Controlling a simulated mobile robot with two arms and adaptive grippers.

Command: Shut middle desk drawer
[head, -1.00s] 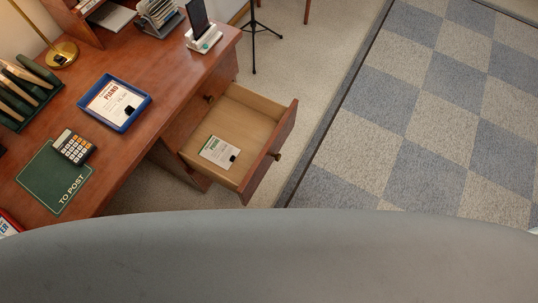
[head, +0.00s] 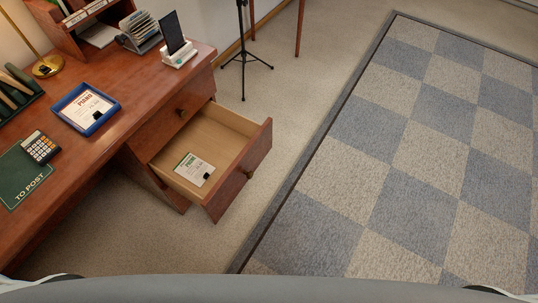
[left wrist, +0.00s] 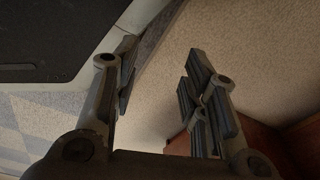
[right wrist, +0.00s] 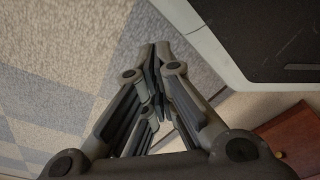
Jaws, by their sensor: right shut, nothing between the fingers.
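The open desk drawer (head: 236,180) sticks out from the right end of the wooden desk (head: 110,150), below a shut drawer front (head: 172,122). It has a round dark knob (head: 249,172) on its front. A printed card (head: 194,169) with a black clip lies inside it. Neither gripper shows in the head view. My left gripper (left wrist: 160,75) is open and empty over the floor, with reddish wood at the lower right of its view. My right gripper (right wrist: 152,60) is shut and empty, apart from a reddish wooden piece with a knob (right wrist: 290,140) at the lower right.
A blue tray (head: 88,124) with a paper, a calculator (head: 40,147) and a green mat (head: 18,180) lie on the desk. A black stand (head: 243,60) stands behind. The carpeted floor and checkered rug (head: 400,150) right of the drawer are clear.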

